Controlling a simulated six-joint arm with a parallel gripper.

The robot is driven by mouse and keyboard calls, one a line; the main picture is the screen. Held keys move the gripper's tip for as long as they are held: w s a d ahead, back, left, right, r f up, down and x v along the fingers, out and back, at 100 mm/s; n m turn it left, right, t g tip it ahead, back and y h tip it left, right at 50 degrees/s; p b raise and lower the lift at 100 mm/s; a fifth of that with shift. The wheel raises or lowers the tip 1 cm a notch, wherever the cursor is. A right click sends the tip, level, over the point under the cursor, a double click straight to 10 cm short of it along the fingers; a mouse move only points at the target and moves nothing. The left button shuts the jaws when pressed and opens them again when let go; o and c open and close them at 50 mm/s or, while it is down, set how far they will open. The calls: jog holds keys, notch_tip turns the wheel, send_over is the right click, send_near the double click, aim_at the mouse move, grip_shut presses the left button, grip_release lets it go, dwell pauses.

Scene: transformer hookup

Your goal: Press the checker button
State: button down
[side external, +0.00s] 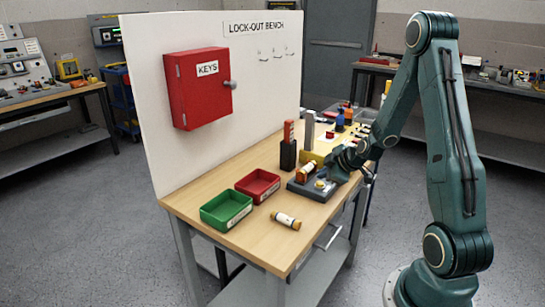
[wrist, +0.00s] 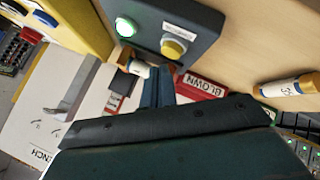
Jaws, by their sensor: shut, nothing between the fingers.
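The checker is a dark grey box (side external: 314,190) near the front right of the bench; its face (wrist: 200,18) also shows in the wrist view. It carries a yellow button (wrist: 174,46) beside a white label, and a lit green lamp (wrist: 126,27). A cream and orange fuse (side external: 307,172) is at the checker's far side, partly hidden in the wrist view (wrist: 138,68). My gripper (side external: 335,172) is shut and empty, close over the checker's right part. In the wrist view its fingers (wrist: 160,88) are below the button; contact cannot be told.
A loose fuse (side external: 286,220) lies on the bench front. A red tray (side external: 257,185) marked BLOWN and a green tray (side external: 226,208) stand to the left. A black block with a red top (side external: 288,150) and a yellow box (side external: 315,157) stand behind the checker.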

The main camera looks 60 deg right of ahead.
aim_at(323, 184)
jog(key=shift+r, duration=0.1)
jog(key=shift+r, duration=2.4)
jog(key=s+a+r+m+g+y, duration=0.1)
jog(key=a+r, duration=0.4)
jog(key=a, duration=0.3)
jog(key=s+a+r+y, duration=0.1)
jog(key=s+a+r, duration=0.1)
jog(key=a+r, duration=0.45)
jog(key=s+a+r+m+g, duration=0.2)
jog(key=s+a+r+m, duration=0.2)
jog(key=s+a, duration=0.8)
jog(key=s, duration=0.3)
jog(key=shift+s+a+y, duration=0.25)
jog(key=shift+a+y, duration=0.1)
jog(key=shift+y, duration=0.05)
